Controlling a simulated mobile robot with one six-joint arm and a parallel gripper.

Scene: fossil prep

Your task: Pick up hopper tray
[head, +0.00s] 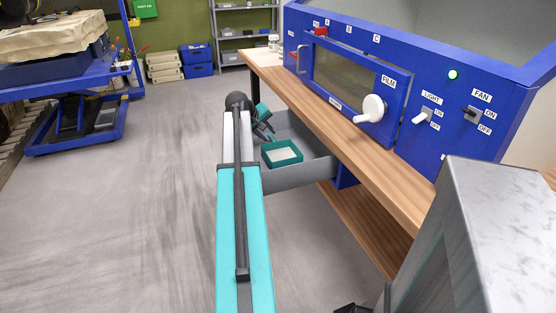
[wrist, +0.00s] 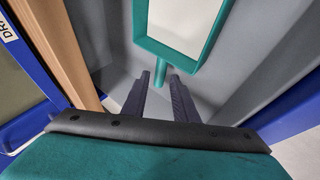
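The hopper tray is a teal, open-topped box with a pale inside, lying in a pulled-out grey drawer (head: 300,178). In the head view its teal rim (head: 283,164) shows just beyond my arm. In the wrist view the tray (wrist: 204,54) fills the top middle, and its short teal handle (wrist: 161,72) points toward my gripper. My gripper (wrist: 160,78) is open and empty, its two dark fingers apart. The handle's end lies near the fingertips, roughly in line with the gap; I cannot tell whether it is between them. In the head view my gripper (head: 267,130) is beside the tray, partly hidden.
The drawer's grey walls stand close around the tray. A wooden bench (head: 345,140) with a blue cabinet (head: 440,110) overhangs on the right. A blue lift cart (head: 75,110) stands at the left. The grey floor (head: 140,200) between is clear.

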